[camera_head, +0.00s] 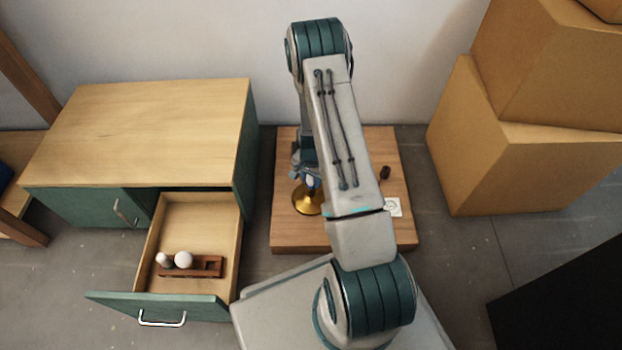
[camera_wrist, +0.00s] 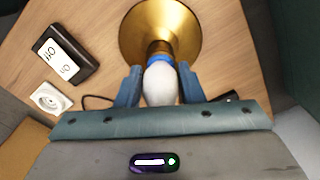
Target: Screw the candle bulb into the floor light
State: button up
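The floor light is a brass cone (camera_wrist: 160,25) on the wooden board, with a narrow neck and a blue collar (camera_wrist: 158,58) in the wrist view. It shows in the head view as a gold disc (camera_head: 308,203) under my wrist. The white candle bulb (camera_wrist: 160,86) lines up with the neck, its far end at the collar. I cannot tell how deep it sits. My gripper (camera_wrist: 159,82) has one blue finger on each side of the bulb, close against it, and looks shut on it. My arm hides much of this in the head view.
The wooden board (camera_head: 288,235) also bears a dark switch box (camera_wrist: 66,55) marked Off and On, a white socket plate (camera_wrist: 51,98) and a cable. An open drawer (camera_head: 215,215) holds a rack (camera_head: 207,268) with white bulbs. Cardboard boxes (camera_head: 480,150) stand right.

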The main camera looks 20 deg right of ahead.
jog(key=c, duration=0.4)
jog(key=m, duration=0.5)
jog(key=shift+m+p, duration=0.3)
jog(key=shift+c, duration=0.2)
jog(key=shift+m, duration=1.2)
jog(key=m+p, duration=0.1)
jog(key=m, duration=0.2)
jog(key=m+p, duration=0.1)
jog(key=m, duration=0.2)
jog(key=shift+f+m+p, duration=0.1)
jog(key=shift+m+p, duration=0.2)
jog(key=shift+m, duration=0.7)
